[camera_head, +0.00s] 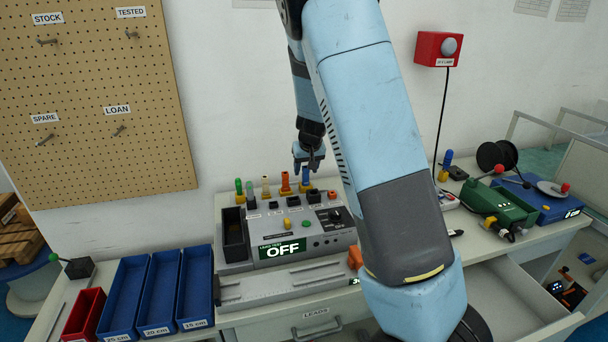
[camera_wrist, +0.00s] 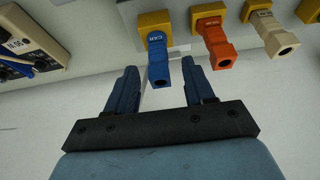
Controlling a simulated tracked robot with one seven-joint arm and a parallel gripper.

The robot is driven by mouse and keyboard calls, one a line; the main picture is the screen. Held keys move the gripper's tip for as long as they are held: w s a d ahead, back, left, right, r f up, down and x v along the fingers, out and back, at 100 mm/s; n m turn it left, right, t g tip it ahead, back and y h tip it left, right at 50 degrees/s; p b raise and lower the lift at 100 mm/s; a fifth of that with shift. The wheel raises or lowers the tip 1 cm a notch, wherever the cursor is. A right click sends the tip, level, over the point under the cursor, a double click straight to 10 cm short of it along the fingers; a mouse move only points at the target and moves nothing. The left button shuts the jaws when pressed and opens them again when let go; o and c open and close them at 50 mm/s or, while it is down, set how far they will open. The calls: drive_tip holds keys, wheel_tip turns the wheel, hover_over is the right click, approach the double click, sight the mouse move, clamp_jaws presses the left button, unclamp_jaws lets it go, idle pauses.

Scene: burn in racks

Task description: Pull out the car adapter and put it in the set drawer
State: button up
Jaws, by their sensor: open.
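The blue adapter (camera_head: 305,176) stands upright in a yellow-based socket at the back right of the grey test unit. In the wrist view my gripper's fingers (camera_wrist: 158,82) are on either side of the blue adapter's end, with gaps and nothing gripped. An open, pale drawer (camera_head: 508,300) is under the bench at right, partly behind my arm; its label is not visible.
An orange adapter (camera_wrist: 219,50) and a beige one (camera_wrist: 273,38) stand beside the blue one; green ones are farther left. The test unit (camera_head: 240,268) reads OFF. A closed drawer labelled LEADS (camera_head: 316,330) and blue bins (camera_head: 197,275) are at front.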

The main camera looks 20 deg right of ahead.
sight(305, 173)
drive_tip(key=shift+x, duration=1.75)
clamp_jaws()
